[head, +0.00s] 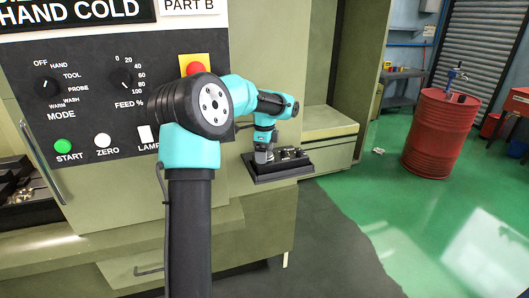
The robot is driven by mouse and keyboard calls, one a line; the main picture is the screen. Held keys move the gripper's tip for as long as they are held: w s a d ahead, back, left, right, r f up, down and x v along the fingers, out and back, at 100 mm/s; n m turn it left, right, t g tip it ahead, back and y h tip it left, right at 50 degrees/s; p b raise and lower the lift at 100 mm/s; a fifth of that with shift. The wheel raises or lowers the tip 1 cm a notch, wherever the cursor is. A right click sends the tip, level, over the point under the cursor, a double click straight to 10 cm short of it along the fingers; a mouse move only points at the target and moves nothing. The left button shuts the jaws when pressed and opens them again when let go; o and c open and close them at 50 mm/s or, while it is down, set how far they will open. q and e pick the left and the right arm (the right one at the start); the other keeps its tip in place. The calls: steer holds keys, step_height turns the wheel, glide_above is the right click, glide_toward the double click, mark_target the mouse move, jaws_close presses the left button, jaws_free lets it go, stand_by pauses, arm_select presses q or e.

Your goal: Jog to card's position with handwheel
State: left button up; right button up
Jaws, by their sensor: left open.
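A white card reading "PART B" (190,5) is at the top of the panel, cut off by the frame edge. The control panel (85,60) carries a MODE knob (47,88), a FEED knob (122,79), a green START button (64,146) and a white ZERO button (102,140). My left gripper (263,158) points down, small and far off, open at a black base (285,172) with dark metal parts (291,153) on it. I cannot tell whether it touches them. I cannot make out a handwheel. My right gripper is out of view.
A dark sign (75,12) reads "HAND COLD". A red drum (440,135) stands on the green floor at right. Open floor lies between drum and machine.

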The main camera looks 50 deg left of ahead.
arm_select(q)
steer(key=shift+c, duration=0.2)
steer(key=c, duration=0.9)
steer(key=shift+n, duration=0.4)
steer(key=n, duration=0.8)
steer(key=shift+s+d+n, duration=0.1)
steer(key=shift+n, duration=0.2)
steer(key=n, duration=0.4)
steer(key=shift+d, duration=0.1)
steer(key=shift+n, duration=2.2)
